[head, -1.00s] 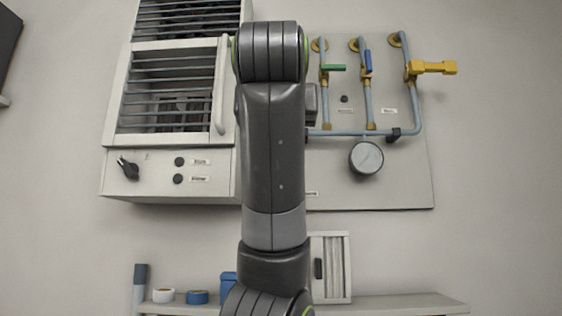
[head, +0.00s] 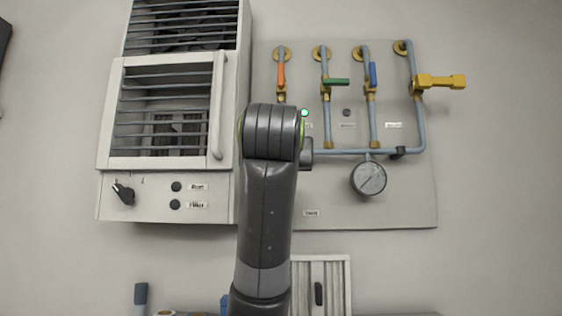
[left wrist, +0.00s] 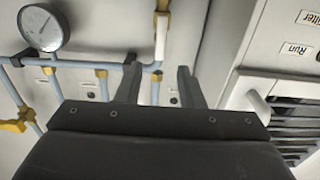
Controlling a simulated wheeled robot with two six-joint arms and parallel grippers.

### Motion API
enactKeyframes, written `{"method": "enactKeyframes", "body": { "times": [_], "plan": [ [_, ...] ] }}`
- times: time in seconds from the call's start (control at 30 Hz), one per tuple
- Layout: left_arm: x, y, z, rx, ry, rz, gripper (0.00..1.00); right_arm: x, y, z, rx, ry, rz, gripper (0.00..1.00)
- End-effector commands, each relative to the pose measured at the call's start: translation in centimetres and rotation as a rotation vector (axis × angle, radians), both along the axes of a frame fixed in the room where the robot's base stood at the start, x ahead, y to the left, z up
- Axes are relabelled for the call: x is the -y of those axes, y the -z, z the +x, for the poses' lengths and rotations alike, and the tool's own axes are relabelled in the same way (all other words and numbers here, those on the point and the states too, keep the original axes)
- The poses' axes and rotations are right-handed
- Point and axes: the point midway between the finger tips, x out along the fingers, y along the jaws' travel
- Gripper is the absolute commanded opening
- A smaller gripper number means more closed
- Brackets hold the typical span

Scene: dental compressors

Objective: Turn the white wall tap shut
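The white wall tap shows in the left wrist view, where its white handle (left wrist: 161,36) runs along the pipe line below a brass fitting (left wrist: 162,8). In the head view it is hidden behind my arm. My left gripper (left wrist: 158,72) is open in the left wrist view, its two dark fingers apart and empty. A blue pipe shows between and beyond them, and the white handle lies just past the fingertips. I cannot tell the exact gap. In the head view my arm rises from the bottom centre and hides its gripper. My right gripper is in neither view.
The wall panel (head: 410,205) carries orange (head: 281,76), green (head: 336,82), blue (head: 373,75) and yellow (head: 440,81) taps, plus a gauge (head: 368,178). A louvred cabinet (head: 228,185) projects close on the left. A shelf unit (head: 335,285) stands below.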

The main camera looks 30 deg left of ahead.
Motion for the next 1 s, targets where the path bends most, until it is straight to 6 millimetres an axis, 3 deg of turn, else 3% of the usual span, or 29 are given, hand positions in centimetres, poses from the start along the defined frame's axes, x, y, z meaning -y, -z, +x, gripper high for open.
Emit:
{"method": "enactKeyframes", "body": {
  "times": [0.2,0.43,0.87,1.0],
  "plan": [
    [-2.6,-0.2,4.1,-0.004,-0.002,0.0,0.35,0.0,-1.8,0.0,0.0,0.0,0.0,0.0],
    [-4.3,-0.1,7.1,-0.003,0.0,-0.001,0.35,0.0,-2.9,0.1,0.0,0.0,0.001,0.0],
    [-4.9,0.1,8.0,0.001,0.001,-0.001,0.35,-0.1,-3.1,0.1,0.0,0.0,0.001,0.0],
    [-4.9,0.1,8.0,0.001,0.001,-0.001,0.19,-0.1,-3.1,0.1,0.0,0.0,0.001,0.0]
  ]
}}
